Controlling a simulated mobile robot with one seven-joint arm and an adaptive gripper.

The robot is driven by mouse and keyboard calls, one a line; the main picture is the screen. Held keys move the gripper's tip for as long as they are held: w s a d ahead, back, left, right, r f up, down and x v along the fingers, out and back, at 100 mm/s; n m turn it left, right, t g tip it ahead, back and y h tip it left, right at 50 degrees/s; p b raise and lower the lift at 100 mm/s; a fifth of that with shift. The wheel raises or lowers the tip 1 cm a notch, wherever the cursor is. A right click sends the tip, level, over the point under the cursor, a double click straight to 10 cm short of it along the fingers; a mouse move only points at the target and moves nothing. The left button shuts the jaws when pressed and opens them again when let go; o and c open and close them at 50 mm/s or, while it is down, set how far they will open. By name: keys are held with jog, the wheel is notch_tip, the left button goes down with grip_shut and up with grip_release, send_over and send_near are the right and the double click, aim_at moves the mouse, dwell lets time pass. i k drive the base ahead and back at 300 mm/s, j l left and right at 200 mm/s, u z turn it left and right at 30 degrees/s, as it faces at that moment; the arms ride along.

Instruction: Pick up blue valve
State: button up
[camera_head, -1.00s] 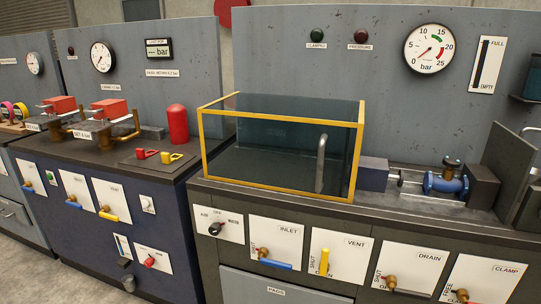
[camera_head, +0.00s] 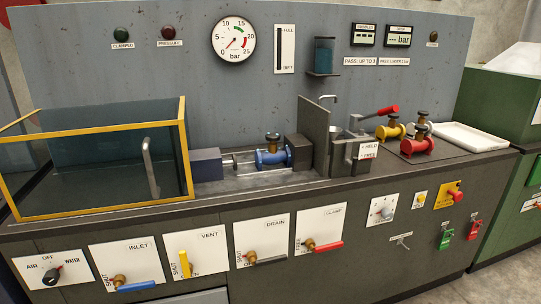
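The blue valve (camera_head: 272,157) is a flanged spool with a dark handwheel on top. My gripper is not in view.
A yellow-framed clear box (camera_head: 95,206) stands left of the valve. A grey upright plate (camera_head: 314,136) and a red-handled fixture (camera_head: 352,150) stand right. A yellow valve (camera_head: 391,131), a red valve (camera_head: 417,146) and a white tray (camera_head: 466,137) lie further right.

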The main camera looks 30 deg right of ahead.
aim_at(273, 157)
jog(key=i+j+z, duration=0.1)
jog(key=i+j, duration=0.85)
jog(key=i+j+z, duration=0.2)
jog(key=z, duration=1.2)
jog(key=i+z, duration=0.25)
jog(key=i, duration=0.75)
